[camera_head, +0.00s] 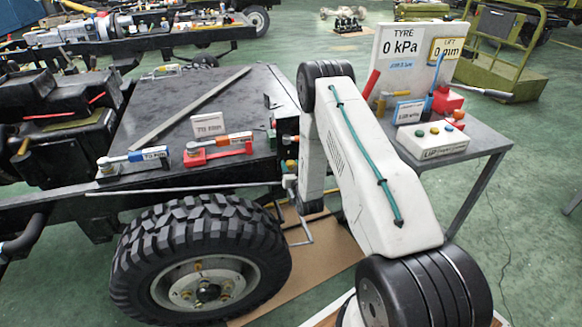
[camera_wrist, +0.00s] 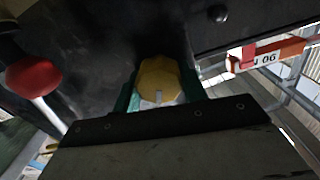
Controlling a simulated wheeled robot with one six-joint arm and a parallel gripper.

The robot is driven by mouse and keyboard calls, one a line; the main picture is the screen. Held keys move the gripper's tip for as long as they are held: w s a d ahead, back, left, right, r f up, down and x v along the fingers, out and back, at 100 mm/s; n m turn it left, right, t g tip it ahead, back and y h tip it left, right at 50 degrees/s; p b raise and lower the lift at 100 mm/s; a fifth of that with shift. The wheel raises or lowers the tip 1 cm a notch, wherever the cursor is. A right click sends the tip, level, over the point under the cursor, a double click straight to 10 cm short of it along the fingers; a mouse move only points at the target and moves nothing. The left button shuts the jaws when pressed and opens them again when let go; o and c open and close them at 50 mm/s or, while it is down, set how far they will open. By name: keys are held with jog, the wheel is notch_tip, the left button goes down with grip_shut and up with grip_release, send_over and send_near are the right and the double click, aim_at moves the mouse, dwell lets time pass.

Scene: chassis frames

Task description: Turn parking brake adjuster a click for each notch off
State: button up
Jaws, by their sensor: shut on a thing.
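A yellow faceted knob (camera_wrist: 160,80), which looks like the brake adjuster, sits between the green-lined fingers of my gripper (camera_wrist: 160,92) in the wrist view. My gripper is shut on it. A small pale mark shows on the knob's near edge. A lever with a red ball end (camera_wrist: 34,75) stands to the left, apart from my fingers. In the head view, my white arm reaches down beside the dark chassis (camera_head: 240,105), and my fingers are hidden. I cannot make out the notches.
A blue torque tool (camera_head: 135,157) and a red one (camera_head: 218,149) lie on the chassis. The large tyre (camera_head: 200,255) stands in front. A grey table (camera_head: 482,140) to the right bears a TYRE 0 kPa board (camera_head: 408,50) and a button box (camera_head: 433,138). Green floor lies beyond.

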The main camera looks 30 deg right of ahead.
jog(key=m, duration=0.3)
jog(key=shift+m, duration=0.3)
jog(key=shift+f+m, duration=0.1)
jog(key=shift+m, duration=1.7)
jog(key=o, duration=1)
jog(key=v, duration=0.8)
jog(key=shift+w, duration=0.1)
